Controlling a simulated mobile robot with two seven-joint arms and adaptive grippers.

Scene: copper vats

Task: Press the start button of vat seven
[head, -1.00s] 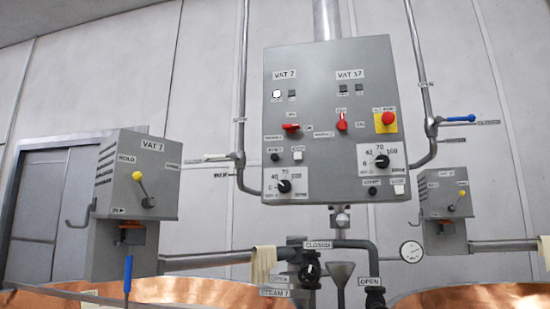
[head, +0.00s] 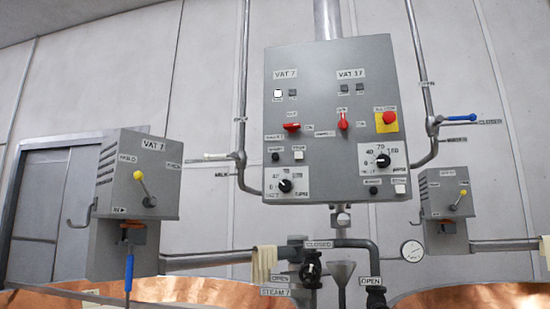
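The grey control panel (head: 318,125) hangs at the centre of the head view. Its left column is labelled VAT 7 (head: 285,74). Low in that column are a black round button (head: 276,157) and a white square button (head: 298,156), side by side. Their small labels are too blurred to read, so I cannot tell which is start. Above them is a red rotary switch (head: 291,127), its handle lying sideways; below is a black dial (head: 285,186). A white lamp (head: 278,94) at the top of the column looks bright. Neither gripper is in view.
The VAT 17 column has its own red switch (head: 343,121), black button (head: 373,190) and white button (head: 400,189). A red emergency-type button (head: 388,117) sits on yellow. Pipes, valves and copper vats (head: 185,291) lie below the panel. A VAT 7 box (head: 135,175) stands left.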

